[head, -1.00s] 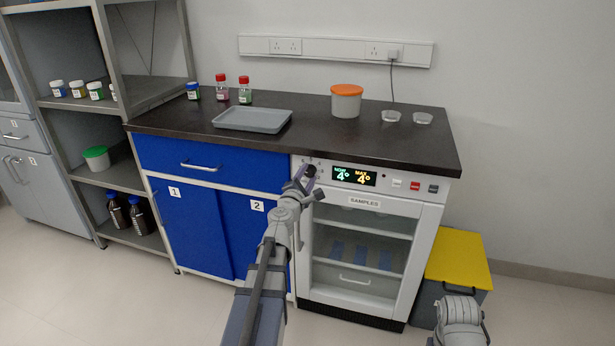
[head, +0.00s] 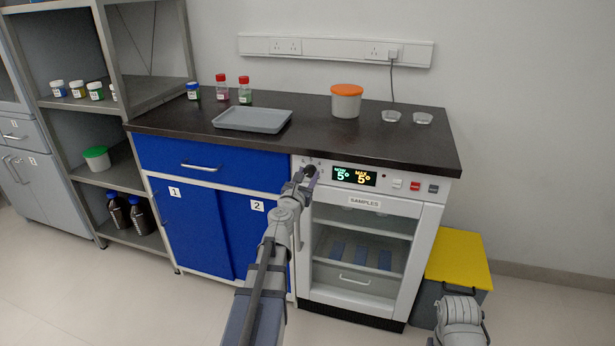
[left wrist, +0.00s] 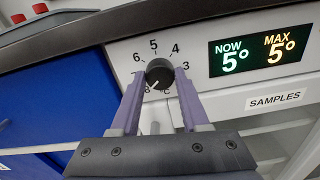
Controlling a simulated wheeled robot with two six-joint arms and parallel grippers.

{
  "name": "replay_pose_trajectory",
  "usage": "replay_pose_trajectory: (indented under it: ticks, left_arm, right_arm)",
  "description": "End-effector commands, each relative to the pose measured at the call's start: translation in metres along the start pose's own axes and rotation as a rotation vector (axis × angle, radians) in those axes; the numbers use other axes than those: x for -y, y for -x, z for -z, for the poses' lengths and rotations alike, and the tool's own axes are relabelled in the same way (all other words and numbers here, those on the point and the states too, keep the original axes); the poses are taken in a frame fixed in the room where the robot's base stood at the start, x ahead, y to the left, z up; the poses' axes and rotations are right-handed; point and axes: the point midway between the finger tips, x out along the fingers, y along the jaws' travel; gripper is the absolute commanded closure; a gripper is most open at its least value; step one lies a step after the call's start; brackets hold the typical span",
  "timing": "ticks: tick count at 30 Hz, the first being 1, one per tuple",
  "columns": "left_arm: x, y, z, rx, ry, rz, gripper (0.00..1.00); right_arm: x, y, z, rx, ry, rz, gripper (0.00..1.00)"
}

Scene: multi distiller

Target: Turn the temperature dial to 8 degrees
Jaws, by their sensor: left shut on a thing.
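The temperature dial (left wrist: 160,73) is a round black knob on the white front panel of the sample fridge (head: 433,232). Printed numbers, among them 3, 4, 5 and 6, ring it in the left wrist view; those low on the ring are partly hidden. A white mark on the knob points to the lower left. My left gripper (left wrist: 159,85) is shut on the knob, one purple finger on each side. In the head view my left gripper (head: 308,173) covers most of the dial. The display (head: 354,176) reads NOW 5° and MAX 5°.
White, red and dark buttons (head: 415,186) sit right of the display. The dark worktop (head: 320,140) overhangs just above the panel. Blue cabinets (head: 200,230) stand to the left, a yellow-lidded box (head: 457,257) to the right.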

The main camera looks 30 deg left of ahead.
Motion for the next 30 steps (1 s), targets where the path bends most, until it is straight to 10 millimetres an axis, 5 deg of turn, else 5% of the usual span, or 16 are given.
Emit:
replay_pose_trajectory:
  ticks: [26,27,30]
  left_arm:
    - [0.0003,0.0010,0.0004,0.000,0.142,0.000,1.00]
    - [0.0003,0.0011,0.0004,0.000,0.142,0.000,0.53]
    - [0.0003,0.0009,0.0003,0.000,0.141,0.000,0.41]
  right_arm:
    - [0.0000,-0.0004,0.0000,0.000,0.000,0.000,0.50]
    - [0.0000,-0.0004,0.0000,0.000,0.000,0.000,0.50]
    - [0.0000,-0.0003,0.0000,0.000,0.000,0.000,0.50]
